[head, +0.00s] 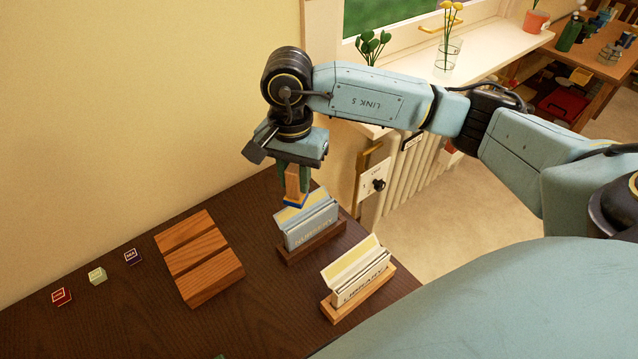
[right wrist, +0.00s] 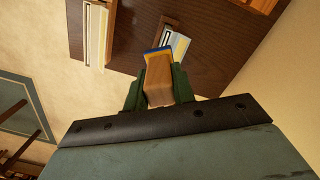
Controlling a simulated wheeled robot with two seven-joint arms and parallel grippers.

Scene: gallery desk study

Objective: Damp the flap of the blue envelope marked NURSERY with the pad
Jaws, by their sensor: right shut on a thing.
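The blue envelope marked NURSERY (head: 312,232) stands in a dark wooden holder (head: 313,248) on the desk, its pale flap (head: 303,208) raised at the top. My left gripper is not in view.
A cream envelope marked LIBRARY (head: 359,281) stands in a lighter wooden holder (head: 345,308) nearer the front. A slatted wooden block (head: 200,262) and small red, green and dark cubes (head: 97,276) lie to the left.

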